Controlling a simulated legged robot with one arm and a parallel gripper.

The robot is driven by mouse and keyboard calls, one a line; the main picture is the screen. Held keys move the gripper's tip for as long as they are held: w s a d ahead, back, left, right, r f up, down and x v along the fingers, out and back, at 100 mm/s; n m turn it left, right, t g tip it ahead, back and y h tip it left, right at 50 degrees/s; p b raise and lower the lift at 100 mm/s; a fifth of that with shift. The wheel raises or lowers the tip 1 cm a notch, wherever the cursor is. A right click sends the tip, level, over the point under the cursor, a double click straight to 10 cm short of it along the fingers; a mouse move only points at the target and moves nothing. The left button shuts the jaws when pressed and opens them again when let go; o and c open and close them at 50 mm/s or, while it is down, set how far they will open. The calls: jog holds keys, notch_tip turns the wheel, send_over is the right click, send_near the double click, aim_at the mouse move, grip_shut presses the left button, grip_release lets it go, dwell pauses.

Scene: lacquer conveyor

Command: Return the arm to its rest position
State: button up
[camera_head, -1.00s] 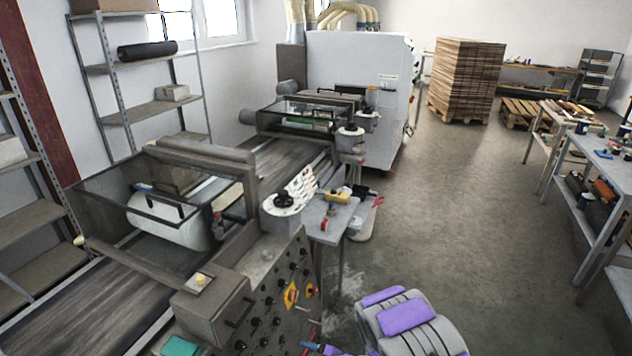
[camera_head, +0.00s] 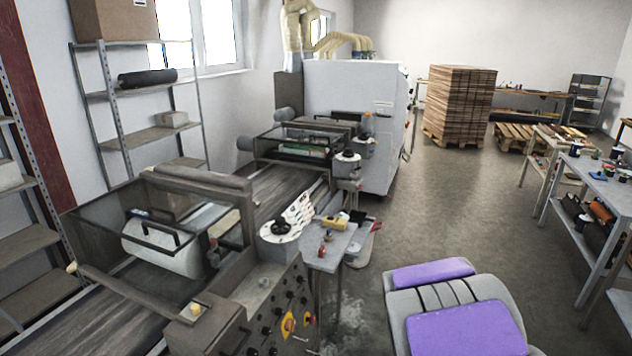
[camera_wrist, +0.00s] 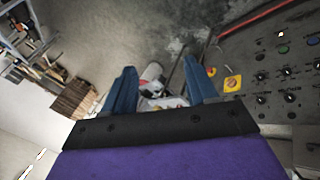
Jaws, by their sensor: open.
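My gripper (camera_wrist: 159,65) shows in the wrist view as two blue fingers set wide apart, with nothing held between them. Past the fingers are the concrete floor and, partly hidden, some small white and dark items. In the head view my purple and grey arm (camera_head: 458,310) is folded close to my body at the bottom right. The gripper itself is not visible there.
The lacquer conveyor line (camera_head: 245,200) runs along the left, with its control panel (camera_head: 275,315) near my arm; the panel (camera_wrist: 268,75) is also at right in the wrist view. A small side table (camera_head: 328,250) stands beside it. Shelving (camera_head: 592,200) stands right. The middle floor (camera_head: 440,215) is clear.

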jog(key=s+a+r+m+g+y, duration=0.1)
jog(key=s+a+r+m+g, duration=0.1)
jog(key=s, duration=0.9)
jog(key=s+a+r+m+g+y, duration=0.1)
jog(key=s+a+r+m+g, duration=0.1)
jog(key=s, duration=1)
jog(key=s+a+r+m+g+y, duration=0.1)
jog(key=s+a+r, duration=0.4)
jog(key=s, duration=0.6)
notch_tip(320, 180, up, 2)
jog(key=shift+s+a+r+m+g, duration=0.25)
jog(key=shift+s+m+g, duration=0.2)
jog(key=shift+g, duration=0.75)
jog(key=shift+w, duration=0.1)
